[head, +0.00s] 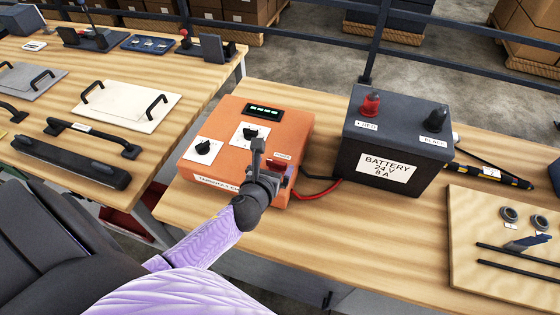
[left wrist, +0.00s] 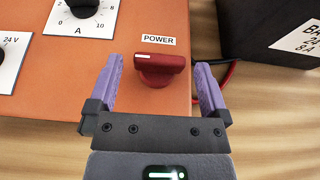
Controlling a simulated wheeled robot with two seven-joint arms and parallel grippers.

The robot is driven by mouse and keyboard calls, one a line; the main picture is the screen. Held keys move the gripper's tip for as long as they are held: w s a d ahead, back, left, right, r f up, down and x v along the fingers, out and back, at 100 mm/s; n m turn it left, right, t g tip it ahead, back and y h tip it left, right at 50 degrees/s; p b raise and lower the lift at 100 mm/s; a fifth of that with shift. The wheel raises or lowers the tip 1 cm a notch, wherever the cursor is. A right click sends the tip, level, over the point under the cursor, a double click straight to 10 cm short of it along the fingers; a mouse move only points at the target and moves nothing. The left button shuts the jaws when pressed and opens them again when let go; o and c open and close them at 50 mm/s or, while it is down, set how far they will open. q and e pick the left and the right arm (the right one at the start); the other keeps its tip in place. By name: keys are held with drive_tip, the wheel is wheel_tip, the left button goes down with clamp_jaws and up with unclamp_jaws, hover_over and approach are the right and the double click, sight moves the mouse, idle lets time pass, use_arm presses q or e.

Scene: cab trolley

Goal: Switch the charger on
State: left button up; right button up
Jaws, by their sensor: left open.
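The orange charger (head: 235,115) stands on the wooden table, with a lit display (head: 264,110) and two black dials on white plates. Its red POWER knob (left wrist: 160,68) shows in the left wrist view, below the POWER label (left wrist: 158,40). The knob's grip bar lies roughly crosswise in that view. My left gripper (left wrist: 159,74) is open, with one purple finger on each side of the knob and visible gaps between. In the head view my left gripper (head: 262,160) is over the charger's right front and partly hides the knob. My right gripper is not in view.
A black 24 V battery (head: 397,130) stands right of the charger, joined by red and black cables (head: 318,190). A wooden board (head: 500,260) with small parts lies at the front right. Another table (head: 40,155) with handled plates is at the left.

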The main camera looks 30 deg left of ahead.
use_arm(q)
drive_tip(key=shift+b+x, duration=0.3)
drive_tip(key=shift+x, duration=1.15)
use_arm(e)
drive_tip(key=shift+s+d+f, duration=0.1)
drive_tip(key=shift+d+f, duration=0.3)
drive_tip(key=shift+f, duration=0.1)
use_arm(q)
drive_tip(key=c, duration=1.1)
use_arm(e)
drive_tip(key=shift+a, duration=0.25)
